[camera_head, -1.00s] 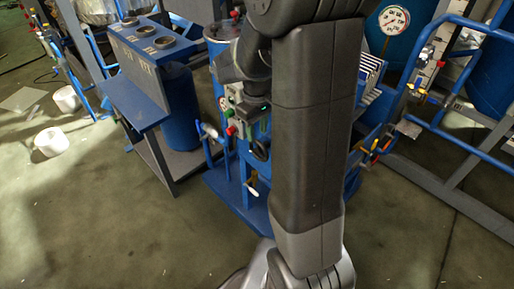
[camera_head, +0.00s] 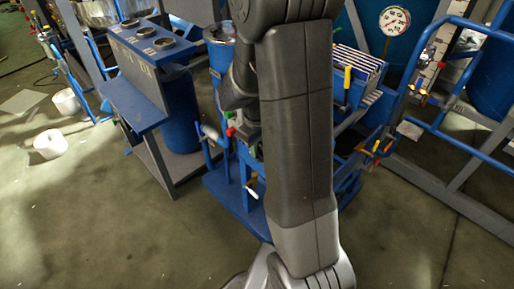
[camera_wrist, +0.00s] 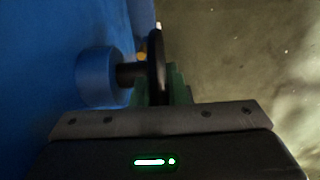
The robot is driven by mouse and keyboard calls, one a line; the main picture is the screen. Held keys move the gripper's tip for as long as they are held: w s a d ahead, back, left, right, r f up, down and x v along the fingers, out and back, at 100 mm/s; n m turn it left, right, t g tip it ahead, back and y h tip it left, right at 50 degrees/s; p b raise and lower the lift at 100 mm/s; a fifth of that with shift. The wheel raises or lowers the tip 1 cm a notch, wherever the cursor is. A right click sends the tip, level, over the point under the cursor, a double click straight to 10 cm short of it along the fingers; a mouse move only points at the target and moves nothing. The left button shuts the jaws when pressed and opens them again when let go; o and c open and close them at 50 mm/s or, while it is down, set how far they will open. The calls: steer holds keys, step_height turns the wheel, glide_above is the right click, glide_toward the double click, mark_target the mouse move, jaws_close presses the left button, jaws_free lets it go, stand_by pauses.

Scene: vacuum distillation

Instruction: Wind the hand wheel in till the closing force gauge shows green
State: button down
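In the wrist view, a dark hand wheel (camera_wrist: 157,58) shows edge-on, on a short dark shaft that comes out of a blue cylinder (camera_wrist: 97,77). The green fingers of my gripper (camera_wrist: 158,90) lie close on both sides of its rim and look shut on it. The picture is dark and blurred there. In the head view my arm hides the wheel and the gripper. A round white dial (camera_head: 394,20) with some red marks stands at the back right; its reading is too small to tell, and I cannot tell whether it is the closing force gauge.
A blue console (camera_head: 140,75) with several round openings stands at the left. A stack of white and blue plates (camera_head: 358,68) shows right of my arm. Blue rails (camera_head: 440,130) stand at the right. White containers (camera_head: 50,143) are at the far left. The front floor is open.

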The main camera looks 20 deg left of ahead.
steer(key=shift+f, duration=0.1)
steer(key=shift+y+b, duration=0.6)
steer(key=shift+b, duration=0.2)
steer(key=shift+t, duration=0.3)
steer(key=c, duration=1.4)
jaws_free()
steer(key=shift+c, duration=0.2)
step_height(320, 180, up, 14)
steer(key=d+p, duration=0.2)
steer(key=shift+s+p, duration=0.4)
